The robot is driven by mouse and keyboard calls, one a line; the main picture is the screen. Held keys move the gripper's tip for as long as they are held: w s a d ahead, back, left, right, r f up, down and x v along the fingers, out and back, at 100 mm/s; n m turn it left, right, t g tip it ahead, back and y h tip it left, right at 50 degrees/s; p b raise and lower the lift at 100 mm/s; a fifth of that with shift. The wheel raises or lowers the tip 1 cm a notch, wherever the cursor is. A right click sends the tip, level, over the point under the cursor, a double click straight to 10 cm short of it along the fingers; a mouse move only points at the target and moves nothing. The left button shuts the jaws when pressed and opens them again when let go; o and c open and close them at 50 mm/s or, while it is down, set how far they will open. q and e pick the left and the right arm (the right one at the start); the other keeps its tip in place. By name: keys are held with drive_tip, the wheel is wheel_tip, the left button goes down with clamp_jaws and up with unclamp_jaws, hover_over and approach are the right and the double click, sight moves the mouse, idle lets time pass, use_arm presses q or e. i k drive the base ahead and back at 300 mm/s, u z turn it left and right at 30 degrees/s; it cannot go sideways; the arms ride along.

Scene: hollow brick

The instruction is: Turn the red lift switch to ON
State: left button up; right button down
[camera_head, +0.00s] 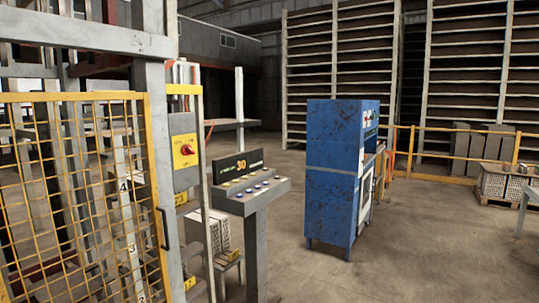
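The red lift switch (186,149) is a small red rotary knob on a yellow plate (184,158). The plate is on a grey box mounted on a post, left of the picture's middle. The knob is too small to tell which position it points to. Neither of my grippers shows in the head view, so nothing of mine touches the switch.
A yellow mesh gate (75,190) stands at the left, close to the switch post. A control console (250,187) with several buttons stands right of the switch. A rusty blue cabinet (335,170) stands beyond it. Open concrete floor (420,250) lies at the right front.

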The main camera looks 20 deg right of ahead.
sight(187, 150)
drive_tip(key=z, duration=0.95)
drive_tip(key=i, duration=0.35)
drive_tip(key=z, duration=0.6)
drive_tip(key=i, duration=1.9)
drive_tip(key=u, duration=0.7)
